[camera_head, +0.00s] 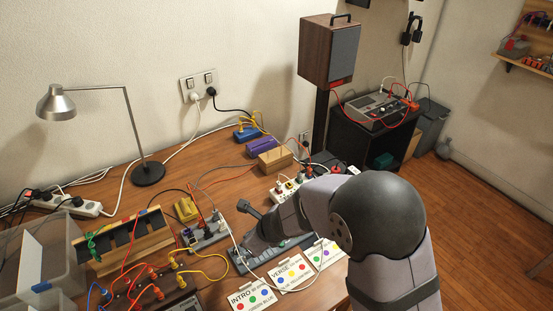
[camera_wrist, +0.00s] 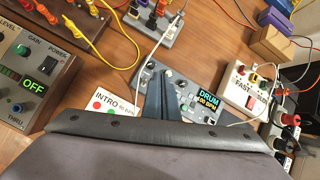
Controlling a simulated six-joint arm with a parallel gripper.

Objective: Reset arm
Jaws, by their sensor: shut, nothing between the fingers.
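My gripper (camera_wrist: 168,78) shows in the wrist view as two dark fingers closed together with nothing between them. It points down over a grey drum device (camera_wrist: 208,80) with knobs and a lit screen reading DRUM. In the head view my arm reaches in from the lower right, and its end hangs over the same dark device (camera_head: 240,262) near the table's middle. I cannot tell whether the fingertips touch the device. The fingers are hard to make out in the head view.
Cards with coloured dots (camera_head: 250,297) lie at the front edge. A wooden rack (camera_head: 125,245), a clear bin (camera_head: 38,262), power strips (camera_head: 68,203) and a lamp (camera_head: 148,173) stand left. Loose cables cross the table. A white strip (camera_wrist: 245,90) lies right of my fingers. A speaker (camera_head: 329,50) stands behind.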

